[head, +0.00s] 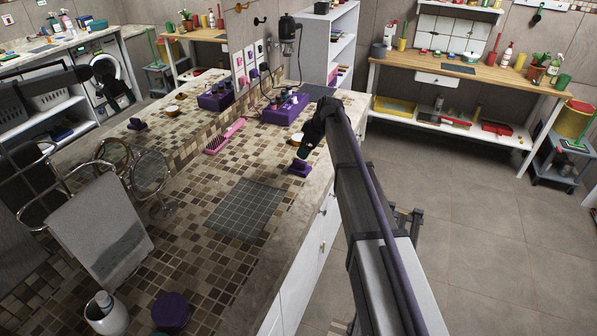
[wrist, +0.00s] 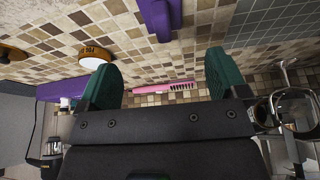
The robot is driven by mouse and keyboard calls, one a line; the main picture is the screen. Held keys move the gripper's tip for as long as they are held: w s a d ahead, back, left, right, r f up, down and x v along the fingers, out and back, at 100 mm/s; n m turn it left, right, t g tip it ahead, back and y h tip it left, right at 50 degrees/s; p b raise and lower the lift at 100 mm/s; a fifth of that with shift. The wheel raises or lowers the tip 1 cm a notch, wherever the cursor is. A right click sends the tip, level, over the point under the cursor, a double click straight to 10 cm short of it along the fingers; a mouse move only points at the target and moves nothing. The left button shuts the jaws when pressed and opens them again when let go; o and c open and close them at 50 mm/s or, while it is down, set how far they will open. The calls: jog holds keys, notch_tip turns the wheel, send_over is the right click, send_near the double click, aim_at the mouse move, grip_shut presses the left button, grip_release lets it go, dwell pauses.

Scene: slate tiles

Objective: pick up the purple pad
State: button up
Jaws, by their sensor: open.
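The purple pad (head: 299,169) lies on the tiled counter, near its right edge. In the wrist view the purple pad (wrist: 157,18) shows at the top middle, cut off by the frame edge. My gripper (head: 304,150) is above the counter, close to the pad in the head view. In the wrist view my gripper (wrist: 161,70) has its two green fingers wide apart with nothing between them. The pad appears beyond the fingertips, roughly in line with the gap, and apart from them.
A round tin (wrist: 93,54) sits left of the pad in the wrist view. A purple box (head: 284,110) and a pink brush (head: 225,136) are farther back. A grey tiled mat (head: 243,208) lies left of the pad. A purple round container (head: 171,311) stands at the front.

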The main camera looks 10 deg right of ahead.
aim_at(300, 161)
jog(key=b+x, duration=0.8)
jog(key=x, duration=0.2)
jog(key=shift+a+f+b, duration=0.2)
jog(key=shift+f+b, duration=0.05)
jog(key=shift+b, duration=0.15)
jog(key=shift+s+r, duration=0.15)
jog(key=shift+r, duration=0.1)
jog(key=c, duration=1)
notch_tip(300, 161, up, 10)
jog(key=p, duration=1)
jog(key=shift+r+p, duration=0.15)
jog(key=shift+p, duration=0.2)
jog(key=o, duration=0.3)
jog(key=shift+c, duration=1.2)
